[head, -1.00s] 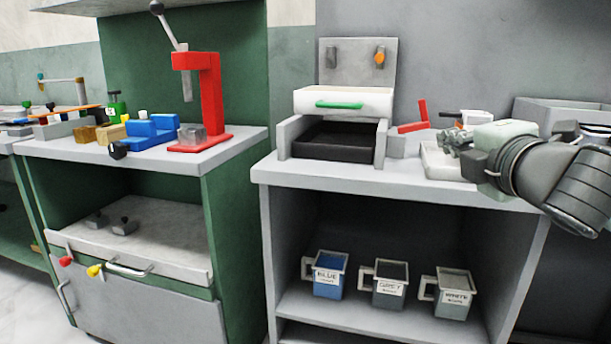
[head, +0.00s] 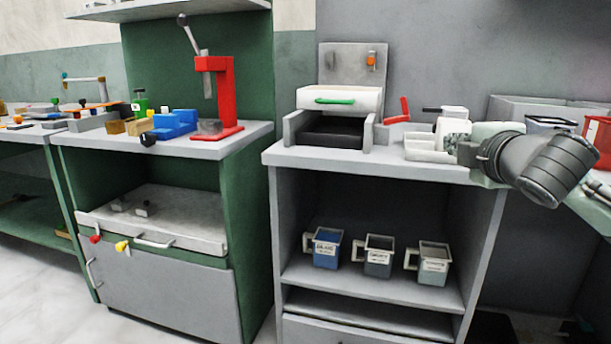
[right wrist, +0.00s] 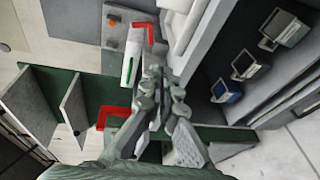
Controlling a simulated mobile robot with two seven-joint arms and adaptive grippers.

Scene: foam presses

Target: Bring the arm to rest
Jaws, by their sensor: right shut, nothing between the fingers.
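My right arm comes in from the right in the head view, and its gripper (head: 466,150) is in front of the right end of the grey workbench (head: 380,168). The wrist hides part of the gripper. In the right wrist view the fingers of the right gripper (right wrist: 165,75) are together with nothing between them. My left gripper is not in view.
A foam press (head: 340,100) with a green handle stands on the bench. Labelled blue (head: 325,252), grey (head: 378,262) and white (head: 433,264) mugs stand on the shelf below. A red lever press (head: 228,95) stands on the green bench. A red container (head: 598,135) is at the far right.

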